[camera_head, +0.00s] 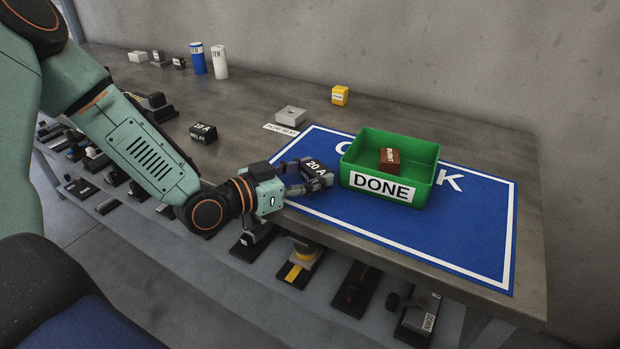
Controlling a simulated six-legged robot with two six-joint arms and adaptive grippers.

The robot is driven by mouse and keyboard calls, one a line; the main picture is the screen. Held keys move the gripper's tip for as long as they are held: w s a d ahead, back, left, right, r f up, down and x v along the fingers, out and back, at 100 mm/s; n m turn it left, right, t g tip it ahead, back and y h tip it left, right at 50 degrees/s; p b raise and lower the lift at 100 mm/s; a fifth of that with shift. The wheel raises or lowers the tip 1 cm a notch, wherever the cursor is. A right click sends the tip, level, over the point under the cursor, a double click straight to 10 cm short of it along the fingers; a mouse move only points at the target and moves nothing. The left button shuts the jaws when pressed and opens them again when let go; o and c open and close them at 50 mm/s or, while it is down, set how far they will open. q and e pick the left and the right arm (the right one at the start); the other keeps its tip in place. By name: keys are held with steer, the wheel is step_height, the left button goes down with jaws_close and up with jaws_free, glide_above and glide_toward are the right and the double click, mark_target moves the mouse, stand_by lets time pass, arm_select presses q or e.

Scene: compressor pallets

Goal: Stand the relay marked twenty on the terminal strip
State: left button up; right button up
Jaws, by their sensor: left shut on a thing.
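A black relay marked 20 A (317,170) is at the left edge of the blue mat, just left of the green DONE bin. My left gripper (306,180) is shut on it, with the marked face upward. I cannot tell whether the relay touches the mat. A second black block, also marked 20 A (203,132), lies on the grey bench left of the mat; its smaller print is hard to read. I cannot tell which thing is the terminal strip. My right gripper is not in view.
The green bin (432,192) holds a brown block (389,161) and stands on the blue mat (470,236). A grey block (290,116) and a yellow block (340,95) stand behind. Blue (198,58) and white (219,62) cylinders stand at the back. Several devices sit below the bench's front edge.

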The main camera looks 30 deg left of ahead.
arm_select(q)
steer(key=shift+s+r, duration=0.1)
steer(key=shift+r, duration=0.1)
steer(key=shift+f, duration=0.1)
steer(key=shift+f, duration=0.15)
steer(key=o, duration=0.9)
steer(key=shift+o, duration=1.3)
